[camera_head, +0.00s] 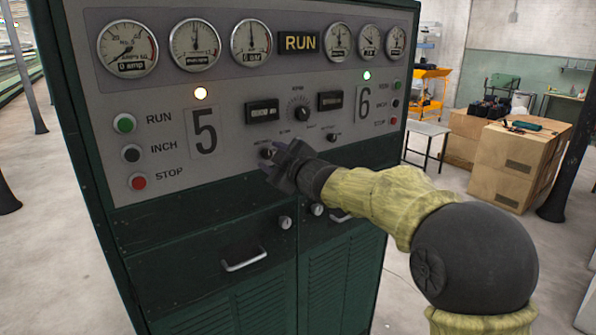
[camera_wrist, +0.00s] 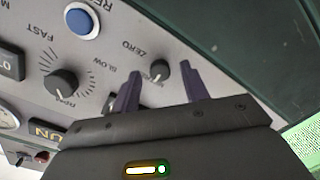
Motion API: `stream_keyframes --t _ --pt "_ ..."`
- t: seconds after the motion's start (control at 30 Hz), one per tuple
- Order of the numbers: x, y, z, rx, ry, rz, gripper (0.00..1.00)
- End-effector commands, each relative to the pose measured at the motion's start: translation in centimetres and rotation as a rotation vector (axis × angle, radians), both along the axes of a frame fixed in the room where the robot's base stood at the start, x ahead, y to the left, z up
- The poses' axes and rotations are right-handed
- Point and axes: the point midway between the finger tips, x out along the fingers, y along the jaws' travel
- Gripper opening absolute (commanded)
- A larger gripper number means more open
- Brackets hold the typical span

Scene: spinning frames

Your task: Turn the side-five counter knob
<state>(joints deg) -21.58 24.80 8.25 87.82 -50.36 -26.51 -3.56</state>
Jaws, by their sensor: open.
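The side-five counter knob (camera_wrist: 160,70) is a small round black knob with a pale pointer line and a "ZERO" label beside it. In the head view the knob (camera_head: 265,153) shows at the fingertips, below the left counter (camera_head: 262,111) and right of the large "5". My gripper (camera_head: 273,158) is at the panel with its two purple fingers apart. In the wrist view my gripper (camera_wrist: 160,80) has one fingertip on each side of the knob, with visible gaps. Whether the tips reach the knob's depth is unclear.
The RPM dial (camera_wrist: 62,82) and a blue button (camera_wrist: 82,20) lie left of the knob in the wrist view. In the head view, run, inch and stop buttons (camera_head: 131,153) are at the left. Locks and a drawer handle (camera_head: 244,260) sit below the panel.

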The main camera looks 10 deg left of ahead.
Motion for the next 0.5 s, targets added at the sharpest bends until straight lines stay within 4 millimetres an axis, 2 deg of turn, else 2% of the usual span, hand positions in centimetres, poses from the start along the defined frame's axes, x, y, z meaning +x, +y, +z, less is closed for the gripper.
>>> stream_keyframes --t 0.5 --pt "-5.9 -6.9 0.4 -0.001 -0.003 -0.002 0.45"
